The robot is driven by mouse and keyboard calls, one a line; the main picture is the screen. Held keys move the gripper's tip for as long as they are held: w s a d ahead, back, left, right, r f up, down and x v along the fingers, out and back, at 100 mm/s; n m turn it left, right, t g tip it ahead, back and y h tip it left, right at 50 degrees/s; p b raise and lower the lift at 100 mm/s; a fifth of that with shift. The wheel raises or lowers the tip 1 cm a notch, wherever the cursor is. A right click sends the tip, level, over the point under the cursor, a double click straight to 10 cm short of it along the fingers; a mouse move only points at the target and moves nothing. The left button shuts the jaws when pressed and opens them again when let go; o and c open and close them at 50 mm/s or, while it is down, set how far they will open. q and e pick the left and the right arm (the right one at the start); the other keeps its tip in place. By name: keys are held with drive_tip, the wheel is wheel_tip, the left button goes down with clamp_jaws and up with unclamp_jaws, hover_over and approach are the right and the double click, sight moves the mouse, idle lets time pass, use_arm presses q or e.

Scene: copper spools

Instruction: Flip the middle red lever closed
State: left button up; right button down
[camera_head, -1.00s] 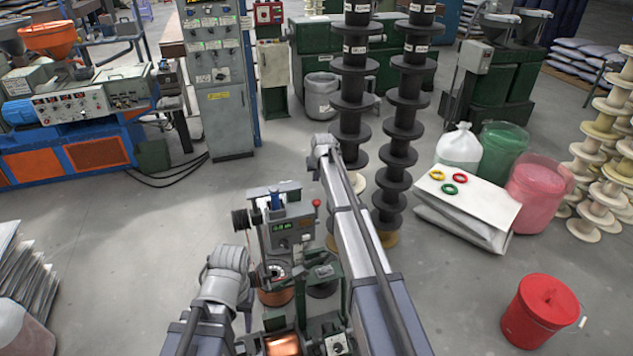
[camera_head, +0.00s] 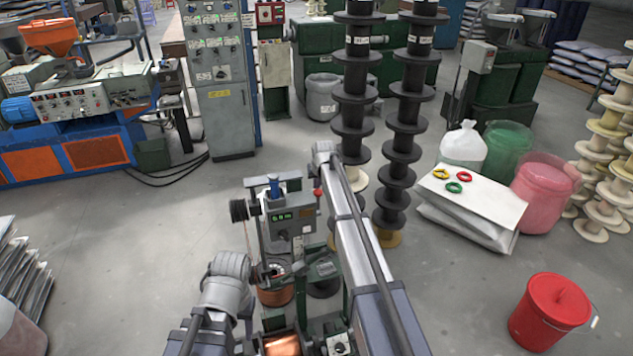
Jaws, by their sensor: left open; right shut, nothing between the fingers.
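A grey winding machine (camera_head: 296,222) with a green-lit display stands in front of me. A small red knob (camera_head: 317,193) shows at its upper right, close beside my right arm's bend. It is the only red lever-like part I can make out; its stem is mostly hidden and I cannot tell its position. My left arm rises from the bottom to a bend at the machine's lower left; my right arm reaches up along the machine's right side. Both grippers are hidden, so I cannot see whether either touches the machine.
A copper-coloured coil (camera_head: 276,295) sits low on the machine. Tall stacks of black spools (camera_head: 352,100) stand close behind it. A red bucket (camera_head: 549,312) stands at lower right, and a white-topped stack (camera_head: 472,192) at right. Open floor lies left of the machine.

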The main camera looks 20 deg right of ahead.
drive_tip(key=shift+w, duration=0.1)
drive_tip(key=shift+s+t+b, duration=0.35)
drive_tip(key=shift+s+t, duration=0.05)
drive_tip(key=shift+s, duration=0.1)
